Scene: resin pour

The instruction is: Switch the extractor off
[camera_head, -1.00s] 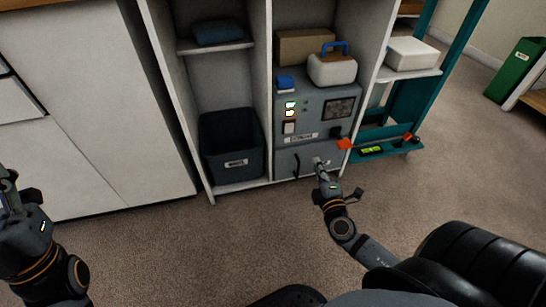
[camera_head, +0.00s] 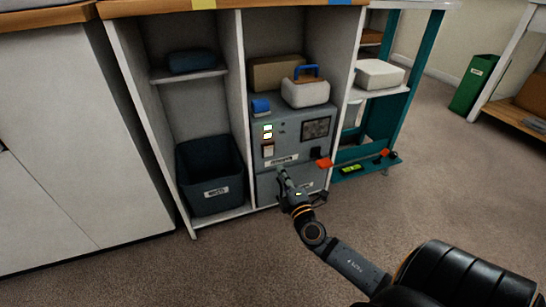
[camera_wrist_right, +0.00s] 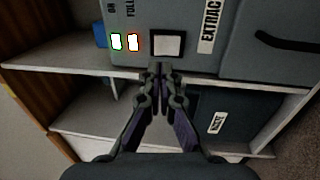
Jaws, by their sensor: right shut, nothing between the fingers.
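The extractor (camera_head: 288,133) is a grey-blue box in the middle bay of the cabinet. Its switch (camera_head: 268,150) is a pale square on the front, also in the right wrist view (camera_wrist_right: 168,44). Two lit lamps (camera_head: 267,131) sit above the switch; in the wrist view a green-edged lamp (camera_wrist_right: 116,42) is marked ON and an orange-red one (camera_wrist_right: 134,43) seems to read FULL. My right gripper (camera_head: 281,169) is shut and empty, in front of the extractor and below the switch. In the wrist view its fingertips (camera_wrist_right: 158,68) appear just short of the switch; contact cannot be told. My left gripper is out of view.
A blue block (camera_head: 261,106) and a white case with a blue handle (camera_head: 306,92) stand on the extractor. A dark bin (camera_head: 210,172) is in the left bay. A red-orange piece (camera_head: 325,162) juts out at the right. The carpet in front is clear.

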